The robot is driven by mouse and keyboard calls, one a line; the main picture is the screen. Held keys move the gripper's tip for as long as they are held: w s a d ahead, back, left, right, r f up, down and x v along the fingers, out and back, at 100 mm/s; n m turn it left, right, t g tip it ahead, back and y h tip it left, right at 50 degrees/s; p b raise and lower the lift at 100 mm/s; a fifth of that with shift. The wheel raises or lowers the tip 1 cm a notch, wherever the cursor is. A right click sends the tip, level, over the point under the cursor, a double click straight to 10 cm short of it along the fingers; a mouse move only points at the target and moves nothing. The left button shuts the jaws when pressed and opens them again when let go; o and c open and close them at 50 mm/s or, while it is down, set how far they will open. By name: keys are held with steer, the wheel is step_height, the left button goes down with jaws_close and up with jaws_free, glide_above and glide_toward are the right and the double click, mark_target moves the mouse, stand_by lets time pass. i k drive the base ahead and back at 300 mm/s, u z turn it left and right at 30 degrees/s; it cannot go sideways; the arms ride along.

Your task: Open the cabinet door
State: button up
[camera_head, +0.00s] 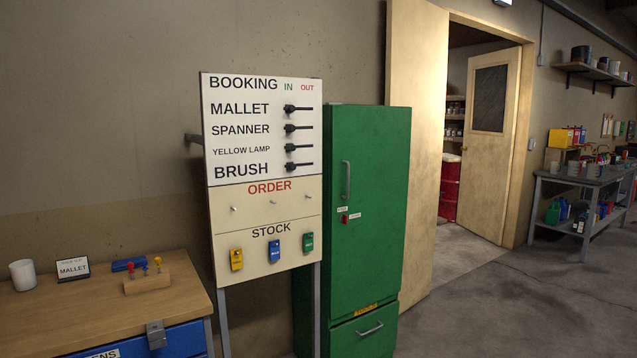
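A tall green cabinet (372,230) stands against the wall right of the sign board. Its door looks shut and has a grey vertical bar handle (346,181) near its left edge. Below the handle are small labels and a small red part (345,218). Under the door is a green drawer (364,334) with a slanted grey handle (370,328) and a yellow label (367,310) above it. My gripper is not in view.
A booking board (262,225) on legs stands just left of the cabinet, close to its side. A wooden-topped bench (90,312) is at the lower left. Right of the cabinet, an open doorway shows a red drum (449,190). Floor (500,310) at the right is clear.

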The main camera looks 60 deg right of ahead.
mark_target(370, 145)
steer(key=z, duration=0.45)
steer(key=k, duration=0.15)
steer(key=u, duration=1.6)
steer(key=k, duration=1.1)
steer(key=z, duration=2.1)
